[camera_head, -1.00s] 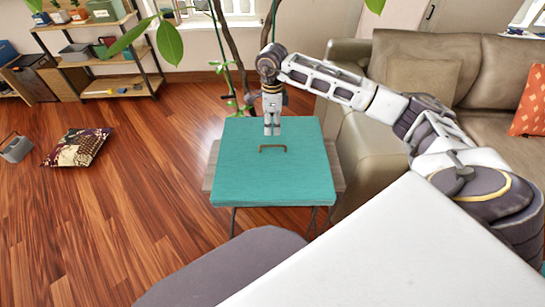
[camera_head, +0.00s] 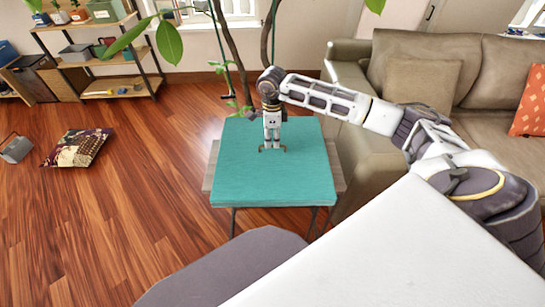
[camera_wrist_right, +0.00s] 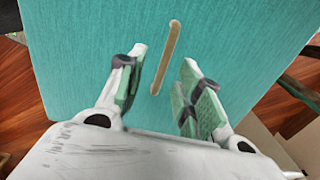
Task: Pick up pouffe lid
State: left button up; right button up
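The pouffe lid (camera_head: 250,182) is a flat teal square with a small tan bar handle (camera_head: 263,149) near its middle. It rests on a wooden-edged stand with dark legs. My right gripper (camera_head: 272,148) points down over the handle in the head view. In the right wrist view, the gripper (camera_wrist_right: 165,95) is open. Its two green-padded fingers stand apart, one on each side of the handle (camera_wrist_right: 166,56); I cannot tell whether they touch it. The teal lid (camera_wrist_right: 80,45) fills most of that view. My left gripper is not in view.
A beige sofa (camera_head: 450,75) with an orange cushion (camera_head: 530,105) stands at the right. A shelf (camera_head: 110,54) is at the back left. A patterned cushion (camera_head: 77,148) and a grey basket (camera_head: 16,150) lie on the left floor. Plant stems rise behind the lid.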

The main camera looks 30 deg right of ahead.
aim_at(272, 146)
jog(key=shift+f, duration=0.6)
jog(key=f, duration=0.2)
jog(key=shift+w+d+f, duration=0.15)
jog(key=shift+d+f, duration=0.05)
jog(key=shift+f, duration=0.75)
jog(key=shift+c, duration=0.2)
grip_shut()
jog(key=shift+w+r, duration=0.1)
jog(key=shift+r, duration=0.25)
notch_tip(272, 146, up, 8)
jog(key=shift+f, duration=0.25)
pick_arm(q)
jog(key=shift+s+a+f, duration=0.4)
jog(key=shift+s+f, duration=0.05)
pick_arm(e)
jog(key=shift+r, duration=1)
